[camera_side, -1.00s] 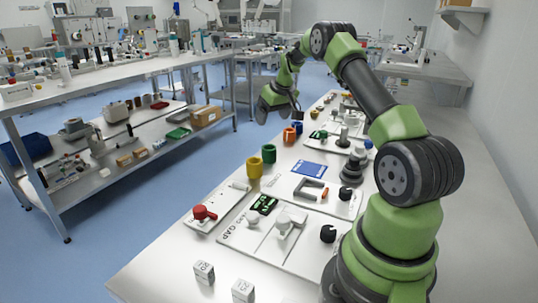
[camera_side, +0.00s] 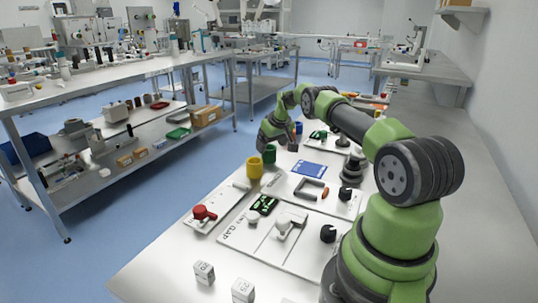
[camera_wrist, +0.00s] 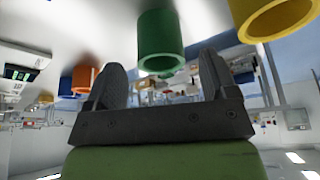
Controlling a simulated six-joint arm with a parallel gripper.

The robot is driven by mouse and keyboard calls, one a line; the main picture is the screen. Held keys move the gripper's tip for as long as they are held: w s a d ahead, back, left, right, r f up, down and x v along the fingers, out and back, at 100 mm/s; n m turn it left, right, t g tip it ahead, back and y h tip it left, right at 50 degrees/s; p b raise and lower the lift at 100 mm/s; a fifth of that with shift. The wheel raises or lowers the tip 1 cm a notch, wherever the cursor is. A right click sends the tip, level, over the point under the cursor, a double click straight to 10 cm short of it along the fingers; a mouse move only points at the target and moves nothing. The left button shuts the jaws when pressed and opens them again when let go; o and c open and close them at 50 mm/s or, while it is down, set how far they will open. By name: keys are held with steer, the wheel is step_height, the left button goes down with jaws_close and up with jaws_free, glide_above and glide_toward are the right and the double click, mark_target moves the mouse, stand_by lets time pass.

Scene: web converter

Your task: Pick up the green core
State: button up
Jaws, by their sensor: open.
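The green core (camera_side: 269,154) is a short hollow cylinder standing near the left edge of the white table, behind the yellow core. My gripper (camera_side: 284,146) is low over the table beside the green core in the side view. It is open, with nothing held. Whether a finger touches the core cannot be told.
A yellow core (camera_side: 254,168) stands just in front of the green one; it is at the upper right in the wrist view (camera_wrist: 275,15). An orange core (camera_wrist: 84,78) and a blue core (camera_wrist: 66,86) are on the other side. A blue card (camera_side: 309,170) lies to the right.

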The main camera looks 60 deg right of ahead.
steer(key=shift+w+f, duration=0.15)
steer(key=shift+f, duration=0.45)
steer(key=c, duration=1)
steer(key=shift+r, duration=0.1)
